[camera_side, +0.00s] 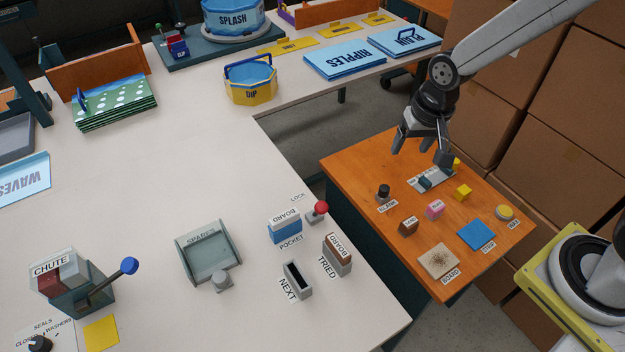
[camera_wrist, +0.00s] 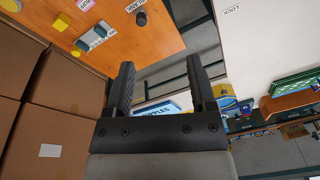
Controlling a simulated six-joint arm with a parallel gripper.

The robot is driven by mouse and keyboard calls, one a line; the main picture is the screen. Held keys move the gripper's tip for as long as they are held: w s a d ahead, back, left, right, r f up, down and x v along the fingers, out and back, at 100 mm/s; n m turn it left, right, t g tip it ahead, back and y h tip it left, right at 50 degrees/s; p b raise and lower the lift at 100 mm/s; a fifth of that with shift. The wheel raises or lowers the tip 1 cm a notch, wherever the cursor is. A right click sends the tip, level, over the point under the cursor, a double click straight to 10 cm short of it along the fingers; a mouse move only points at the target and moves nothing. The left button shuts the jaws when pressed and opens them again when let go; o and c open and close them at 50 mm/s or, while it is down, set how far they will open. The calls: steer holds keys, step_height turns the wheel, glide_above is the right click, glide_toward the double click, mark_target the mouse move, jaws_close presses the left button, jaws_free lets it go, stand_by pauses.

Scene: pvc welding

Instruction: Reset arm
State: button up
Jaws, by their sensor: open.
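My gripper (camera_side: 421,150) hangs above the far part of the orange side table (camera_side: 345,160), fingers pointing down, open and with nothing between them. In the wrist view my gripper (camera_wrist: 159,88) shows two dark fingers spread apart, with a gap and the floor behind them. Below it on the table lies a light plate with a dark teal block (camera_side: 425,182); whether a finger touches anything there I cannot tell, but the fingers look apart from it.
The orange table also bears a black knob (camera_side: 383,192), pink block (camera_side: 434,209), brown block (camera_side: 408,226), yellow block (camera_side: 462,192), blue square (camera_side: 476,235) and tan board (camera_side: 438,261). The white table (camera_side: 150,180) lies left. Cardboard boxes (camera_side: 570,90) stand close behind on the right.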

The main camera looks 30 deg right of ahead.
steer(key=s+d+n, duration=0.4)
steer(key=s, duration=0.3)
steer(key=shift+d+r+t, duration=0.25)
steer(key=shift+r+t, duration=0.05)
stand_by(0.4)
